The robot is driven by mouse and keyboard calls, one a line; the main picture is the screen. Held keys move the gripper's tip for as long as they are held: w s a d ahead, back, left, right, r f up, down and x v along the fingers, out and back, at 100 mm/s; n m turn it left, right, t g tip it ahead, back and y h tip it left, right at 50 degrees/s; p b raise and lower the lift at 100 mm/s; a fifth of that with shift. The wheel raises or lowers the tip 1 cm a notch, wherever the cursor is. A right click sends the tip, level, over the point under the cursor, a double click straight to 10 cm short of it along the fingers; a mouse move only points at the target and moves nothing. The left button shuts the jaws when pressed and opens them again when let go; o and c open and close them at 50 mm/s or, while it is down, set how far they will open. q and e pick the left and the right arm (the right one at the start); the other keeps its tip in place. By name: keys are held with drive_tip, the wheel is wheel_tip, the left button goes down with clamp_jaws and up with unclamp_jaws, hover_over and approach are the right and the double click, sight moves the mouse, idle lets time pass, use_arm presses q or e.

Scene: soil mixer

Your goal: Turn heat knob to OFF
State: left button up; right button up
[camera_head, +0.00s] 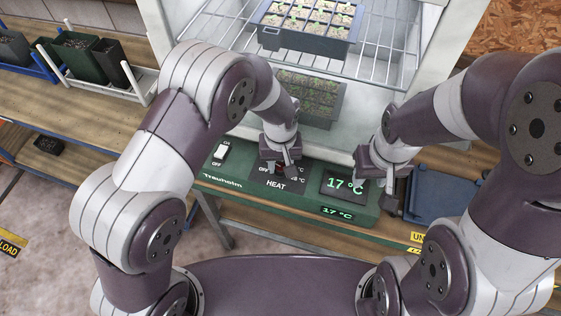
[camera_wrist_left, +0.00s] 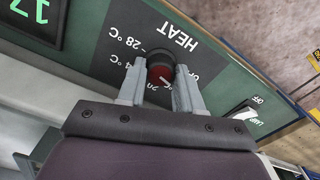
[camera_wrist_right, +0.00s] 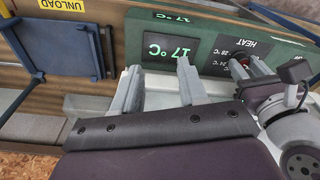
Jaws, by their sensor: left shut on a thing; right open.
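The heat knob (camera_wrist_left: 160,68) is a round black knob with a red face and a light pointer mark, on the dark HEAT panel (camera_head: 264,186) of the green control front. My left gripper (camera_head: 279,168) is shut on the knob, one finger on each side, as the left wrist view shows (camera_wrist_left: 161,88). The pointer mark points toward the lower right in that view. The OFF lettering is mostly hidden by a finger. My right gripper (camera_head: 378,188) is open and empty in front of the green panel, right of the 17 °C display (camera_head: 342,187); its fingers show in the right wrist view (camera_wrist_right: 157,85).
The white cabinet above has a wire shelf with a seedling tray (camera_head: 308,27) and another tray (camera_head: 310,98) below. A lamp switch (camera_head: 221,152) sits left of the knob. A blue tray (camera_head: 440,194) lies at right. A white rack with pots (camera_head: 95,66) stands at left.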

sight(281, 167)
use_arm(q)
drive_tip(key=shift+n, duration=2.3)
drive_tip(key=o, duration=1)
wheel_tip(281, 167, up, 13)
drive_tip(key=shift+f+b, duration=0.1)
drive_tip(key=shift+b, duration=0.85)
drive_tip(key=shift+s+f, duration=0.1)
